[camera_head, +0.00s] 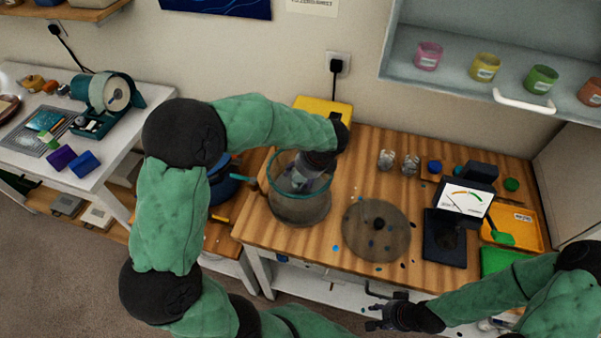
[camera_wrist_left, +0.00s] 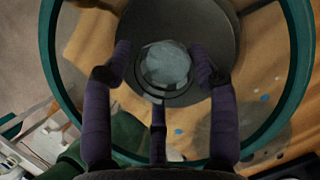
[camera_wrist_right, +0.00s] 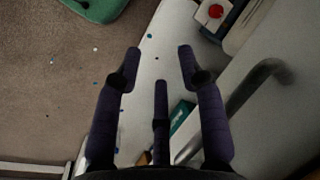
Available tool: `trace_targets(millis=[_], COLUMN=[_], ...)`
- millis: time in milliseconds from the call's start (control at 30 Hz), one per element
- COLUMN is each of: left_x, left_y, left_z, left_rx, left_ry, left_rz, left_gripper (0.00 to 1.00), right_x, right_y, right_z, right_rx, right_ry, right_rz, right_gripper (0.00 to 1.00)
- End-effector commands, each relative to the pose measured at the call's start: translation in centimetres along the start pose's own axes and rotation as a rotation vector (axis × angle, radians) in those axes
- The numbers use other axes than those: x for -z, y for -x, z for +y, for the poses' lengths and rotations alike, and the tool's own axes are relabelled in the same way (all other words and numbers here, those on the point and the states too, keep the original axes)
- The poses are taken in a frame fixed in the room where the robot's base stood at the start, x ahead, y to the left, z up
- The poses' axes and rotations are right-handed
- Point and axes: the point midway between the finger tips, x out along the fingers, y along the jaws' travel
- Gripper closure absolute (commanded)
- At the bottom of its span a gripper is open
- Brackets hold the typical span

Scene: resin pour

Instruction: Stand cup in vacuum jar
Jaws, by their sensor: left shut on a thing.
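The vacuum jar (camera_head: 300,205) is a clear cylinder with a teal rim, standing at the left end of the wooden table. My left gripper (camera_head: 305,178) reaches down into it from above. In the left wrist view the teal rim (camera_wrist_left: 303,50) circles the gripper (camera_wrist_left: 162,68). Its fingers are shut on a clear cup (camera_wrist_left: 167,66) with a round top, over a dark round plate (camera_wrist_left: 215,25). I cannot tell whether the cup touches the jar floor. My right gripper (camera_head: 376,312) is open and empty in front of the table; its fingers (camera_wrist_right: 158,65) are spread.
A clear round lid (camera_head: 376,248) with a dark knob lies right of the jar. Small jars (camera_head: 410,162) sit at the back. A yellow box (camera_head: 322,108) is behind the jar.

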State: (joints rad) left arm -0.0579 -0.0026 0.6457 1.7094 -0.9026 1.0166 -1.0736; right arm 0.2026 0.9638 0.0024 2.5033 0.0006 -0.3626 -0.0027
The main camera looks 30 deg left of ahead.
Motion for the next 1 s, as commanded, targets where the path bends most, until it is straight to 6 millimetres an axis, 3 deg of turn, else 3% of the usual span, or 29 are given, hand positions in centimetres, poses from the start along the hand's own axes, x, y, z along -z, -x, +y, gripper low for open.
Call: trace_targets(millis=[867, 900, 967, 1000], left_x=[0.34, 0.33, 0.32, 0.32], left_y=[-0.82, -0.79, -0.76, -0.76], left_z=[-0.02, -0.02, -0.02, -0.02], left_rx=[0.0, 0.0, 0.001, 0.0], left_ry=[0.0, 0.0, 0.0, 0.0], left_rz=[0.0, 0.0, 0.0, 0.0], left_gripper=[0.74, 0.33, 0.16, 0.14], right_x=[0.02, 0.02, 0.02, 0.02], right_y=[-0.47, -0.44, -0.42, -0.42], right_z=[0.17, 0.16, 0.15, 0.15], right_rx=[0.0, 0.0, 0.0, 0.0], right_ry=[0.0, 0.0, 0.0, 0.0], right_rz=[0.0, 0.0, 0.0, 0.0], right_gripper=[0.6, 0.6, 0.6, 0.6])
